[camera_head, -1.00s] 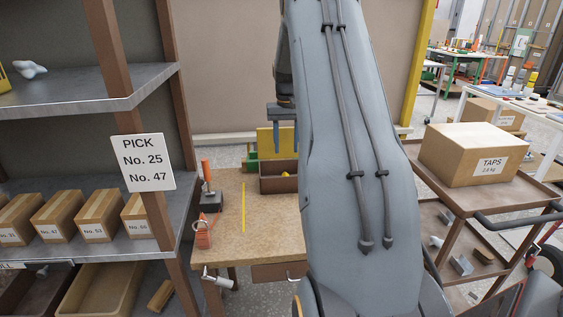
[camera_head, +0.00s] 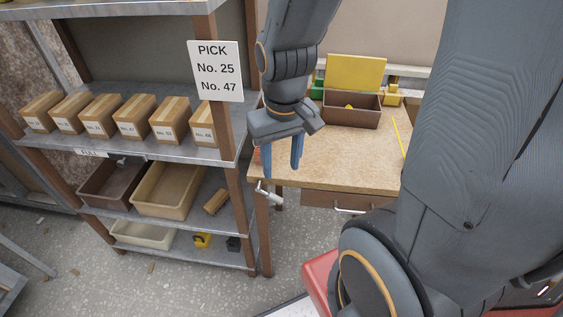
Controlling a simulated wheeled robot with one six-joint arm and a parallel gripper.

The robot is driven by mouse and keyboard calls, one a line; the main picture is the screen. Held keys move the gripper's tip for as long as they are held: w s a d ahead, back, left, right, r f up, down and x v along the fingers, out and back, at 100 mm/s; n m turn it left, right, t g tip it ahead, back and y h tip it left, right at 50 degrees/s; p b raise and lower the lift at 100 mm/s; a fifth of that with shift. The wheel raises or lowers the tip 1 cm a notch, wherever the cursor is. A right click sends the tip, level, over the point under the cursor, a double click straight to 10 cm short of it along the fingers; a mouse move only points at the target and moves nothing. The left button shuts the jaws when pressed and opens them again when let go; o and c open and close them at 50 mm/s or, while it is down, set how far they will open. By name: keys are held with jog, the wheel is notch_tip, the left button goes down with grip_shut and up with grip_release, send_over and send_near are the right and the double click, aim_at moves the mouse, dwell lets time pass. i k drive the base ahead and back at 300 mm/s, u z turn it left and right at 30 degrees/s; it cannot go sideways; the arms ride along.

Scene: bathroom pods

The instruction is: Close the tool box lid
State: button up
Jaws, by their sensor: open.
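The tool box (camera_head: 352,117) is a brown open box at the back of the wooden workbench, with a small yellow thing inside. Its yellow lid (camera_head: 356,72) stands raised behind the box opening. My gripper (camera_head: 283,168) has two blue fingers pointing down, spread apart with nothing between them. It is at the left front edge of the bench, nearer to me and to the left of the tool box, not touching the lid. My arm hides the right part of the bench.
A shelf rack with several cartons (camera_head: 131,118) and a PICK sign (camera_head: 216,70) stands close left of my gripper. A yellow strip (camera_head: 398,138) lies on the bench (camera_head: 345,158). A clamp (camera_head: 268,195) juts from its front left. The bench top before the tool box is largely clear.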

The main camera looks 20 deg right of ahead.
aim_at(342, 72)
jog(key=u, duration=0.35)
jog(key=k, duration=1.05)
jog(key=z, duration=1.05)
jog(key=i, duration=1.05)
jog(key=u, duration=0.05)
